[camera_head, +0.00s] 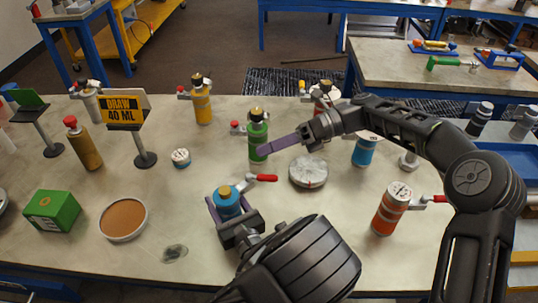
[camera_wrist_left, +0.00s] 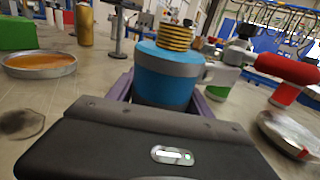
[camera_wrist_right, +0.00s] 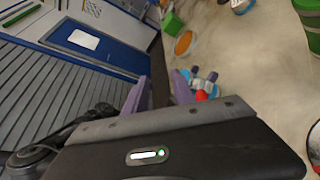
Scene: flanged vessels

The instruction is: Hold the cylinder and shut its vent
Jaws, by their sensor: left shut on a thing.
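A blue cylinder (camera_head: 228,203) with a brass threaded neck stands upright near the front middle of the table. My left gripper (camera_head: 232,212) is shut around its body. It also fills the middle of the left wrist view (camera_wrist_left: 168,78). A side valve with a red lever handle (camera_head: 262,178) sticks out to its right; the handle shows large in the left wrist view (camera_wrist_left: 287,69). My right gripper (camera_head: 275,147) is above the table beside a green cylinder (camera_head: 258,133), apart from the lever. Its fingers (camera_wrist_right: 162,92) are spread with nothing between them.
A round grey disc (camera_head: 309,172) lies right of the lever. An orange cylinder (camera_head: 391,209) and another blue cylinder (camera_head: 364,152) stand to the right. A brown dish (camera_head: 123,219), green box (camera_head: 52,211) and "DRAW 40 ML" sign (camera_head: 124,110) are left.

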